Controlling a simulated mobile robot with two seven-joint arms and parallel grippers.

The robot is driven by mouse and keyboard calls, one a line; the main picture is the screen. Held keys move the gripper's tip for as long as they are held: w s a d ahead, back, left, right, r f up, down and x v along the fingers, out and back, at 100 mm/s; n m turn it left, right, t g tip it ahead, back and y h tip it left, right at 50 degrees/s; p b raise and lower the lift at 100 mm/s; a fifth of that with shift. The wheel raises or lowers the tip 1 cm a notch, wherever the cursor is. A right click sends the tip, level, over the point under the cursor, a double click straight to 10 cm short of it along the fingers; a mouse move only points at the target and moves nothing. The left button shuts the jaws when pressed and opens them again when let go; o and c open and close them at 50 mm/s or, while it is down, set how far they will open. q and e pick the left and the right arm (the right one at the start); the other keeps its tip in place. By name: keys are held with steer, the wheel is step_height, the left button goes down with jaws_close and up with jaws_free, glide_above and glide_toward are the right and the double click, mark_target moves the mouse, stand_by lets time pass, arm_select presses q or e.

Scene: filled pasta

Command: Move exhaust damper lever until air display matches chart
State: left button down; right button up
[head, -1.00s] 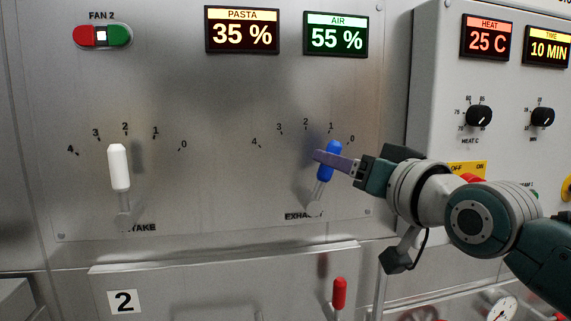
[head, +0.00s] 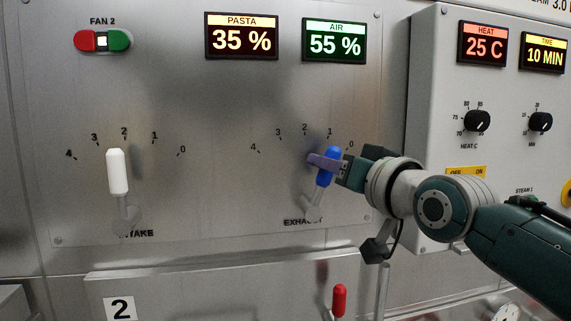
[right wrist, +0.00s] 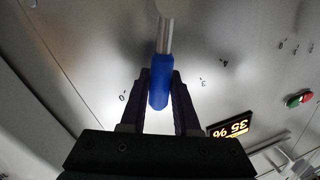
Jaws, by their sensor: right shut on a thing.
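The exhaust damper lever has a blue handle (head: 326,169) and stands tilted right of upright, near the 1 mark of its scale. The handle also shows in the right wrist view (right wrist: 160,88), between the two fingers. My right gripper (head: 324,162) comes in from the right and is shut on the blue handle; it also shows in the right wrist view (right wrist: 160,95). The green air display (head: 334,40) reads 55 %. The pasta display (head: 241,37) reads 35 %. No chart can be made out. My left gripper is out of view.
The white intake lever (head: 117,172) stands upright near mark 2 at left. The FAN 2 switch (head: 102,40) is above it. A red-handled lever (head: 339,299) is below. The control box at right has a heat knob (head: 477,121) and a time knob (head: 541,121).

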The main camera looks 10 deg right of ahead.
jaws_close()
stand_by(0.8)
